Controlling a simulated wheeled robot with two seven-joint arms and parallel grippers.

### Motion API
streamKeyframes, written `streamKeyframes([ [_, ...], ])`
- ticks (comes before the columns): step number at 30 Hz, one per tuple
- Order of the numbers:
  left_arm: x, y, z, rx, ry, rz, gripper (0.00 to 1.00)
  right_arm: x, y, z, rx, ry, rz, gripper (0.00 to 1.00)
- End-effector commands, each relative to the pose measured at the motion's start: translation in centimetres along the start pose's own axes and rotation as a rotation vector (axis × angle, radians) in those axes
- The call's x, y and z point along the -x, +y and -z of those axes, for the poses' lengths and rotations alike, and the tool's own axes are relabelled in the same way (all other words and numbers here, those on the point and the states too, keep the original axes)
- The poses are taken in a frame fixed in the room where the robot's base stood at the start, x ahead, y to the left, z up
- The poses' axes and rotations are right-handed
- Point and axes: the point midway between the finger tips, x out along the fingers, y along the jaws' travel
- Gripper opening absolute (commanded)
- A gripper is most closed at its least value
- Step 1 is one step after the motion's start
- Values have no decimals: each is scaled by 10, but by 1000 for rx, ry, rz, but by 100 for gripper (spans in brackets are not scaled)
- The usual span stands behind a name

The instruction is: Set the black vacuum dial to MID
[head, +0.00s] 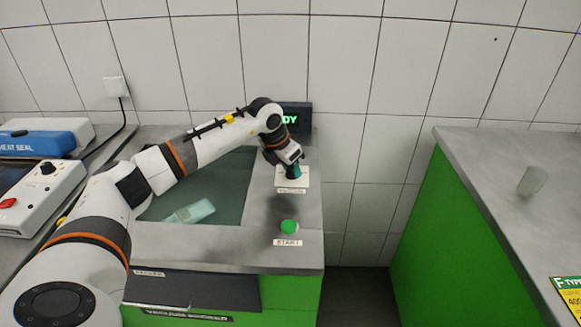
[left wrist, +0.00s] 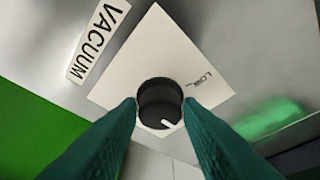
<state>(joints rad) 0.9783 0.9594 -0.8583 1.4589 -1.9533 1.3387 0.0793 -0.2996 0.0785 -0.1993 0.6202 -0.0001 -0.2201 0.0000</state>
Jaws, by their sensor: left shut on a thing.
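The black vacuum dial (left wrist: 158,98) sits on a white square plate (left wrist: 125,75) in the left wrist view. Its white pointer line is at the lower right of its face. LOW is printed on the plate to the right of the dial; no MID mark can be seen, and part of the plate is hidden by the fingers. My left gripper (left wrist: 160,108) is shut on the dial, with a green finger on each side. In the head view my left gripper (head: 293,172) points down at the plate (head: 303,182) and hides the dial. My right gripper is not in view.
A VACUUM label (head: 291,191) lies in front of the plate. A green START button (head: 289,227) stands nearer. A display (head: 297,112) is behind my wrist. A pale bag-like item (head: 190,212) lies on the left. A right-hand counter (head: 490,160) holds a small cup-like object (head: 532,181).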

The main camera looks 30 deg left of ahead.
Motion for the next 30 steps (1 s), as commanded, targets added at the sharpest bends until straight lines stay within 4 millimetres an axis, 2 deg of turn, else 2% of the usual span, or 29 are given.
streamKeyframes([
  [12,0,0,0,-5,-1,-2,10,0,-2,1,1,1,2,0],
  [13,0,0,0,-5,-1,-2,36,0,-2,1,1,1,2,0],
  [16,0,0,0,-5,0,-1,52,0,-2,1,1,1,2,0],
  [17,0,0,0,-5,0,-2,54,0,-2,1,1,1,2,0],
  [26,2,0,0,-5,0,-1,54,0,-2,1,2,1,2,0],
  [30,17,-1,0,-5,2,0,54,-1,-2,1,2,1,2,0],
])
